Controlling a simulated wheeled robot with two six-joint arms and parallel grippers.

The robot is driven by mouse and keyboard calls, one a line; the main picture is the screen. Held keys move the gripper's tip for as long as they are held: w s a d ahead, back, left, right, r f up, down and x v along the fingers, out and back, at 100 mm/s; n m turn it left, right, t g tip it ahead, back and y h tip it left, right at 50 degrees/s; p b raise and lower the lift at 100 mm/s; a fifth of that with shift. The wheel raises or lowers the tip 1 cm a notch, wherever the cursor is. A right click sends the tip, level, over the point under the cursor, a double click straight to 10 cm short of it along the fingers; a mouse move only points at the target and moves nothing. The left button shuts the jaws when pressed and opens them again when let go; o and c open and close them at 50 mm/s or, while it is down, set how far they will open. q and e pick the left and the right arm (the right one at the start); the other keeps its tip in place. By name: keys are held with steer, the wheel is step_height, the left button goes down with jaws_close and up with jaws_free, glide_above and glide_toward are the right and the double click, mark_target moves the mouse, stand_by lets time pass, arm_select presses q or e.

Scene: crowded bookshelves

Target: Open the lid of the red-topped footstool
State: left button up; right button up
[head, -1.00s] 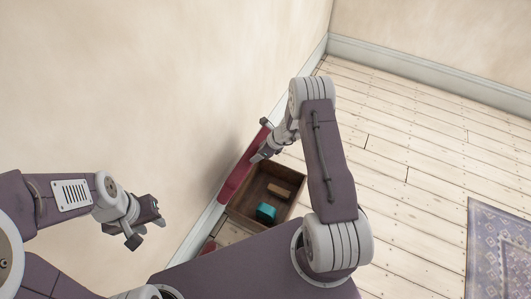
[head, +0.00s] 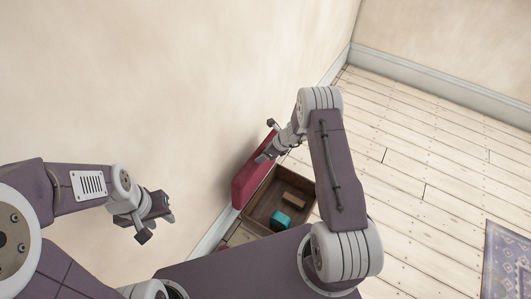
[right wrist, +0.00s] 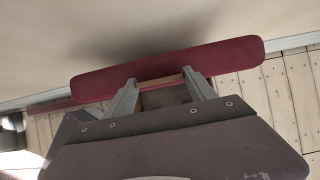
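The footstool's red lid (head: 250,180) stands raised on the wall side of its box, close to the wall. The open wooden box (head: 309,201) shows a brown block (head: 295,198) and a teal object (head: 281,219) inside. My right gripper (head: 267,141) is at the lid's far end, above the box. In the right wrist view its fingers are spread with nothing between them, and the red lid (right wrist: 225,58) lies just beyond the tips; I cannot tell whether they touch it. My left gripper (head: 156,223) is open and empty, left of the footstool.
The wall (head: 190,80) with its pale baseboard (head: 440,85) runs close behind the footstool. Bare plank floor (head: 400,150) lies free to the right. A patterned rug (head: 507,260) is at the lower right.

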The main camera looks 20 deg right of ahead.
steer(key=o, duration=0.4)
steer(key=shift+r, duration=0.1)
steer(key=shift+c, duration=0.2)
steer(key=p+v, duration=0.2)
steer(key=v, duration=0.7)
